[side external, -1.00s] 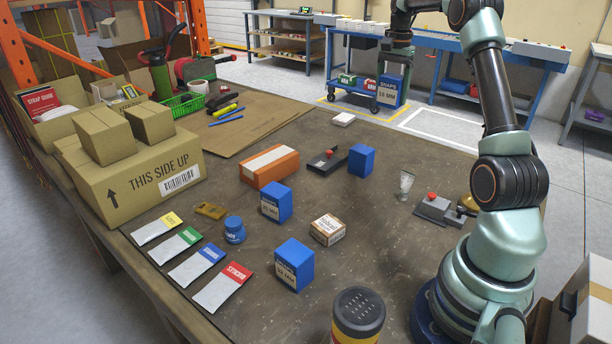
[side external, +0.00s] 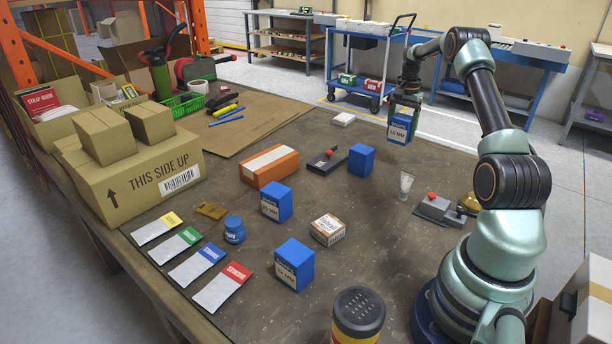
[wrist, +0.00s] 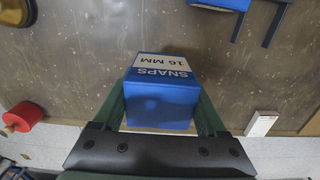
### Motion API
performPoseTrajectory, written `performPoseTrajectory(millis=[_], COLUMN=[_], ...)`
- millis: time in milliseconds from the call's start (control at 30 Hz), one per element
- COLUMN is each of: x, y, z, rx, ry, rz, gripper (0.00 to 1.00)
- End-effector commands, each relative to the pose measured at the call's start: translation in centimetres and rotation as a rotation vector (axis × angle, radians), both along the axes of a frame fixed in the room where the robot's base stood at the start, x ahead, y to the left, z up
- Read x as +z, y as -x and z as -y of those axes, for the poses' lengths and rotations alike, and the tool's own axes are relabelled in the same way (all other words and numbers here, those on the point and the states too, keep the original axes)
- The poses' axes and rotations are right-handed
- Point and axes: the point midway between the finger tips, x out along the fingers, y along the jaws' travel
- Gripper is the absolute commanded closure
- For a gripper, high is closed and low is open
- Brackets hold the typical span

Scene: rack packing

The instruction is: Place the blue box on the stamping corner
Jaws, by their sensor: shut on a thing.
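My gripper (side external: 404,100) is shut on a blue box (side external: 399,133) and holds it at the far right of the workbench, level with or above its edge. In the wrist view the box (wrist: 162,102) sits between the two green fingers, with a white label reading SNAPS 16 MM. Three other blue boxes stand on the bench: one at the back (side external: 361,161), one in the middle (side external: 277,203) and one nearer the front (side external: 295,265). I cannot tell which spot is the stamping corner.
An orange box (side external: 269,167), a small white-labelled carton (side external: 327,230), a blue jar (side external: 234,230) and several coloured-top packets (side external: 222,287) lie on the bench. A white tube (side external: 406,184) and a grey red-knobbed device (side external: 437,207) stand at the right. Bare bench lies around the carton.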

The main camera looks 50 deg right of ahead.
Motion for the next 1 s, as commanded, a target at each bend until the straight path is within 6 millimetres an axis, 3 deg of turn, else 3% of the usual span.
performPoseTrajectory(millis=[133,367,633,1000], x=[-2.7,-4.1,-7.7,-8.2], y=[0.0,0.0,0.0,0.0], z=[0.0,0.0,0.0,0.0], rx=[0.000,0.000,0.000,0.000], ry=[-0.001,0.000,0.000,0.001], rz=[-0.001,0.000,0.000,0.001], gripper=[0.90,0.90,0.90,0.90])
